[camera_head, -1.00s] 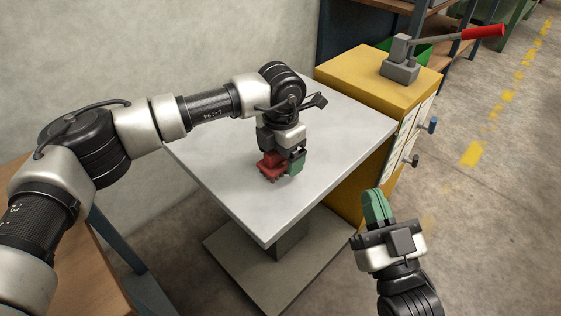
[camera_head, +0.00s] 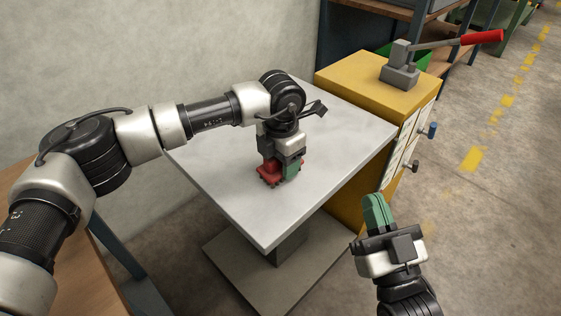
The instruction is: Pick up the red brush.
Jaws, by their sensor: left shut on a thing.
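The red brush (camera_head: 268,174) is at the middle of the grey-white table (camera_head: 225,185). My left gripper (camera_head: 281,169) points down over the table and is shut on the brush, with a green finger showing on the right side. The gripper hides part of the brush. I cannot tell whether the brush's underside touches the table top. My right gripper (camera_head: 377,211) is off the table's front right side, away from the brush. Its green fingers are seen close together, and I cannot tell whether they are open or shut.
A yellow cabinet (camera_head: 372,78) stands against the table's right side, bearing a grey lever press (camera_head: 401,74) with a red handle. A wooden bench (camera_head: 95,278) is at lower left. A wall is behind the table. Most of the table top is clear.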

